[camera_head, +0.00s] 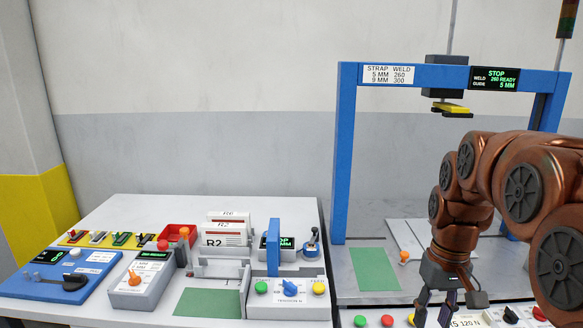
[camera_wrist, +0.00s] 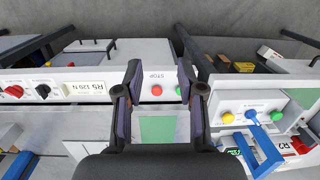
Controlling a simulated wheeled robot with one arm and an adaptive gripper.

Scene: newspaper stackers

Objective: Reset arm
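My arm, copper-brown with dark joint caps, comes in from the right in the head view and hangs down over the front of the strapping machine's bed. My gripper (camera_head: 436,308) points downward near the bottom edge of that view. The wrist view shows my gripper (camera_wrist: 158,88) with its two dark fingers apart and nothing between them. Beyond the fingers are a red button (camera_wrist: 157,90) and a green pad (camera_wrist: 158,129). No contact with any object shows.
The blue strapping frame (camera_head: 345,150) stands behind my arm, with a lit display (camera_head: 495,78) and a yellow-tipped head (camera_head: 450,108). At left, a white table (camera_head: 130,208) holds control boxes, a red bin (camera_head: 178,236) and bundles marked R2 (camera_head: 224,240). A green pad (camera_head: 374,268) lies clear.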

